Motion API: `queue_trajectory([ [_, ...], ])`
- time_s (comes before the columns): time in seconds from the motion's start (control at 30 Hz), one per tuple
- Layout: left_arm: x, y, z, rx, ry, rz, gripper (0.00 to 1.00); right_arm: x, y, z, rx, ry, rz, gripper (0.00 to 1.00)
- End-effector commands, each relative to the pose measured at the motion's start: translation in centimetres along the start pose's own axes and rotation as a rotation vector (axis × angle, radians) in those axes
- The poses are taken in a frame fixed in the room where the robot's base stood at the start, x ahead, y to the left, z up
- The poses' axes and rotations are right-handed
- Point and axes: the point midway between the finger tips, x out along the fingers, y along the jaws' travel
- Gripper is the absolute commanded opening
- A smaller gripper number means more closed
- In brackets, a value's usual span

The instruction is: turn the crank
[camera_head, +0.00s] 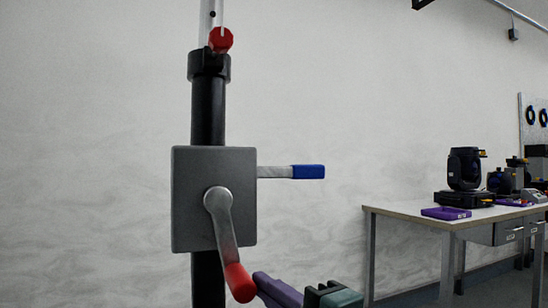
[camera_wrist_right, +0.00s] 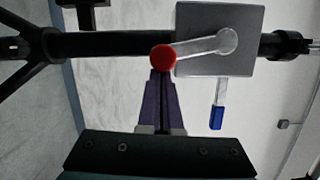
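The crank has a silver arm (camera_head: 224,222) on the front of a grey box (camera_head: 185,215) and a red handle (camera_head: 240,283) at its lower end. The arm hangs down and slightly right. My right gripper (camera_head: 262,281) is just right of the red handle. In the right wrist view, its purple fingers (camera_wrist_right: 162,82) lie side by side with only a thin line between them. Their tips end at the red handle (camera_wrist_right: 163,58), which partly hides them; I cannot tell whether they touch it. My left gripper is in neither view.
The box sits on a black upright stand (camera_head: 208,110) with a red knob (camera_head: 221,40) above. A blue-tipped lever (camera_head: 308,171) sticks out right of the box. A table (camera_head: 405,211) with stage lights and a purple tray (camera_head: 446,213) stands at right.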

Motion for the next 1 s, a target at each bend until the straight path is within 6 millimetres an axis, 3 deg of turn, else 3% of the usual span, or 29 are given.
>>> queue_trajectory([
  [0.4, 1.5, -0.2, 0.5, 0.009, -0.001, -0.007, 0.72, 0.5, 0.8, 2.0, 0.163, -0.01, -0.04, 0.0],
  [1.0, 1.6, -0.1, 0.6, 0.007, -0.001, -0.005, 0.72, 0.5, 0.6, 2.2, 0.178, -0.009, -0.046, 0.0],
])
